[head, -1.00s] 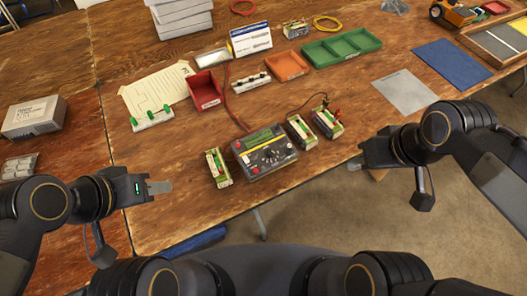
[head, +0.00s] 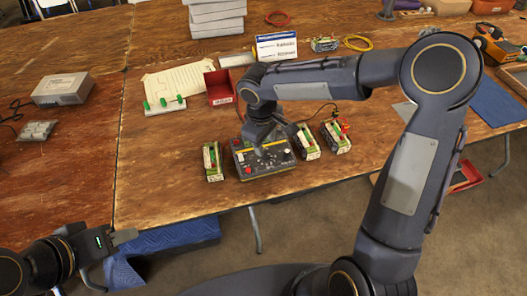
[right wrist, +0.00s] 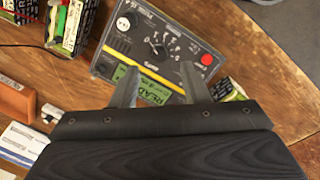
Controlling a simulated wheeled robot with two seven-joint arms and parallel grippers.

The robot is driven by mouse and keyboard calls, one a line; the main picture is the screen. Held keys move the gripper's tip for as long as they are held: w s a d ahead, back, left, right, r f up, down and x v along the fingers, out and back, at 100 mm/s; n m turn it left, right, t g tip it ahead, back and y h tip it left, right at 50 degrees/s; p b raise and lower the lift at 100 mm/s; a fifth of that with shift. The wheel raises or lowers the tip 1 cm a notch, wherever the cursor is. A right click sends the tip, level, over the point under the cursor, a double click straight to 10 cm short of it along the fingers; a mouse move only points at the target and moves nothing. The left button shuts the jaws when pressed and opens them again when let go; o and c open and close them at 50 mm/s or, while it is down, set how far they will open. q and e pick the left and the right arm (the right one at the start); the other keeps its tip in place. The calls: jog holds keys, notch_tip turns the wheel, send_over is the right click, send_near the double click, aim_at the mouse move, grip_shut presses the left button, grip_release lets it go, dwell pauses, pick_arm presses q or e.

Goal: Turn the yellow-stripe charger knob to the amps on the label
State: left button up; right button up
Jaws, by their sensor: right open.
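The yellow-stripe charger (head: 243,164) sits on the wooden table, with my right arm over its back part. In the right wrist view the charger (right wrist: 107,52) shows a dark middle dial (right wrist: 160,42), a black knob at one corner, a red knob (right wrist: 206,59), a yellow stripe and a green display (right wrist: 130,78). My right gripper (right wrist: 157,74) is open and empty, its fingers apart over the display side, short of the dial in the picture. I cannot tell the dial setting. My left gripper (head: 125,236) is low at left, away from the charger; its finger gap is unclear.
Battery packs stand at the charger's left (head: 213,160) and right (head: 306,142), with another pack (head: 336,136) farther right. A white card with a blue header (head: 277,47) and a red bin (head: 220,86) stand behind.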

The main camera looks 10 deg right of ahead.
aim_at(267, 154)
jog(key=f, duration=0.5)
jog(key=shift+w+d, duration=0.1)
jog(key=shift+d, duration=0.15)
grip_shut()
